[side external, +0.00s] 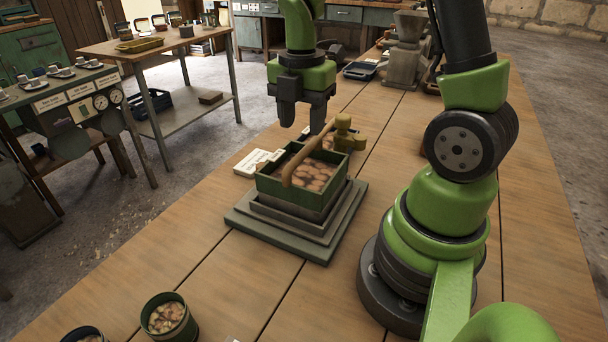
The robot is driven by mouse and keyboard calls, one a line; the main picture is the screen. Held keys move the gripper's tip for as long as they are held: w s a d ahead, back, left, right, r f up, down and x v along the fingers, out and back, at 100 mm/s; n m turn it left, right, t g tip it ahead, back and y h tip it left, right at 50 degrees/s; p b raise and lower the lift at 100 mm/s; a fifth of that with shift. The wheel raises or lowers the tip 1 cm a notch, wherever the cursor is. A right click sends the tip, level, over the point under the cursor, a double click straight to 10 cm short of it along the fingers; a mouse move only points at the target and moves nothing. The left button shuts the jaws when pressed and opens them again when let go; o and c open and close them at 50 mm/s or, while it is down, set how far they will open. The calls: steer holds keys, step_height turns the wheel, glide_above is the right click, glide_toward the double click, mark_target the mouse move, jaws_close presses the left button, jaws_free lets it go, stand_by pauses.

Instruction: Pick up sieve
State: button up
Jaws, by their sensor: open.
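What looks like the sieve is a green rectangular box (294,198) with brown pieces in it. It sits on a stepped grey-green base (274,232) on the wooden table. A wooden bar or handle (305,160) crosses over the box. My gripper (303,118) points down with its two dark fingers apart and nothing between them. It hangs above and behind the box in this view, apart from it. The mesh or bottom of the box is hidden by its contents.
A yellowish fitting (344,134) stands at the box's back right corner. A white labelled card (258,163) lies to its left. A green tin (168,318) of brown pieces stands at the front left. A grey machine (406,55) stands farther back. The table's left front is mostly clear.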

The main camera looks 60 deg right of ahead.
mark_target(304, 149)
steer(key=f, duration=0.8)
steer(key=shift+s+a+f, duration=0.1)
steer(key=shift+s+f, duration=0.1)
steer(key=shift+f, duration=0.2)
steer(key=shift+c, duration=0.5)
jaws_close()
